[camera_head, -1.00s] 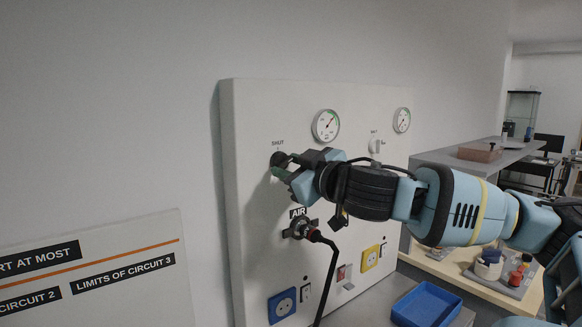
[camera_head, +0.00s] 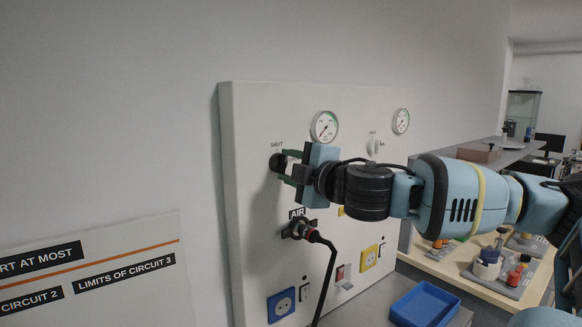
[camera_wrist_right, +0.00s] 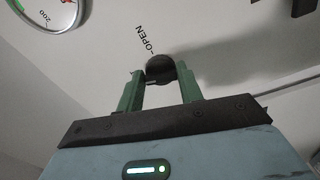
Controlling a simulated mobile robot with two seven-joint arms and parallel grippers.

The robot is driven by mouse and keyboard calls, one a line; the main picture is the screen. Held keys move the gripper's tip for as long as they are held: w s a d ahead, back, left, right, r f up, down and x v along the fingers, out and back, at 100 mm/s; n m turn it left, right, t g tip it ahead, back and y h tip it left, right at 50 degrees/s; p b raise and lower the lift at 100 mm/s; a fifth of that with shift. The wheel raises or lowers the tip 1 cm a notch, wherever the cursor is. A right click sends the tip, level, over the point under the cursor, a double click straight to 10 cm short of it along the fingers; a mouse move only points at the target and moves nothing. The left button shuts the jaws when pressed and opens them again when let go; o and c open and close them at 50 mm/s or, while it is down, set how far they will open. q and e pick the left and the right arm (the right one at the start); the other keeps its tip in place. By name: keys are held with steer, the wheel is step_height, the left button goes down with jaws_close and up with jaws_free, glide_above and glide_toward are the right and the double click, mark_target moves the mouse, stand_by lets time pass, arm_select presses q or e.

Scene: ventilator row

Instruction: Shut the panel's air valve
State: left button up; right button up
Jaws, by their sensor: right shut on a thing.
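The panel's air valve is a black round knob (camera_head: 276,161) on the white panel, below the word SHUT and above the AIR label. It also shows in the right wrist view (camera_wrist_right: 160,66), near a tick and the word OPEN. My right gripper (camera_head: 289,164) is shut on the knob from the front, its green fingers on either side. The knob's exact pointing is hard to read. My left gripper is not in view.
The left gauge (camera_head: 324,127) and right gauge (camera_head: 401,121) sit above. A black hose (camera_head: 329,270) hangs from the AIR fitting (camera_head: 299,229) just below the gripper. A blue tray (camera_head: 425,303) lies on the bench. A sign (camera_head: 90,270) stands at left.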

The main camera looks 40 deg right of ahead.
steer(key=shift+n, duration=1.2)
steer(key=o, duration=1)
